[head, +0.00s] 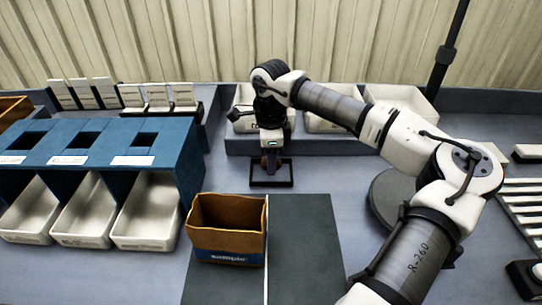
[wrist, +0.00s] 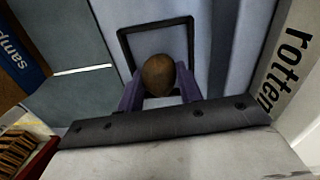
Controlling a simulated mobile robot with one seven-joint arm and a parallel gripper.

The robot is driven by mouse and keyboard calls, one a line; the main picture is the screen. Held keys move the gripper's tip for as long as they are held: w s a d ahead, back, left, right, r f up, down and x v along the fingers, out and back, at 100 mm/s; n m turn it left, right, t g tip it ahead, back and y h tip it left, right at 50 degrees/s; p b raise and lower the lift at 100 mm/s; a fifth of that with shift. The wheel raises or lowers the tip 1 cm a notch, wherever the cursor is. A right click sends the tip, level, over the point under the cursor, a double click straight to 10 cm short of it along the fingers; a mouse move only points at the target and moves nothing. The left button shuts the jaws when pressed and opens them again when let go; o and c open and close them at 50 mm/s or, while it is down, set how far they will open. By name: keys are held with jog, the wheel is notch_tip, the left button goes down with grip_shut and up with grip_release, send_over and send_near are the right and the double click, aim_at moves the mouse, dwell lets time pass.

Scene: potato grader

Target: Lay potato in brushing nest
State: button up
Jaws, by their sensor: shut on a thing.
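The brown potato (wrist: 158,75) is between the two purple fingers of my gripper (wrist: 159,88) in the wrist view. My gripper is shut on it. A black square frame (wrist: 124,42), which looks like the brushing nest, lies on the grey surface beyond and below the potato. In the head view my gripper (head: 271,163) points straight down over this black frame (head: 271,186). The potato overlaps the frame's near part in the wrist view. I cannot tell how high the potato is above it, and it is hard to make out in the head view.
An open brown sample box (head: 226,246) stands front left of the frame, beside a dark mat (head: 304,250). A blue stand (head: 178,150) with white bins (head: 146,212) is at left. White bins stand behind my gripper; one marked "rotten" (wrist: 285,75) is close at right in the wrist view.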

jog(key=o, duration=1.1)
jog(key=shift+c, duration=0.2)
notch_tip(320, 180, up, 14)
jog(key=b, duration=0.2)
jog(key=shift+w, duration=0.35)
jog(key=shift+f, duration=0.1)
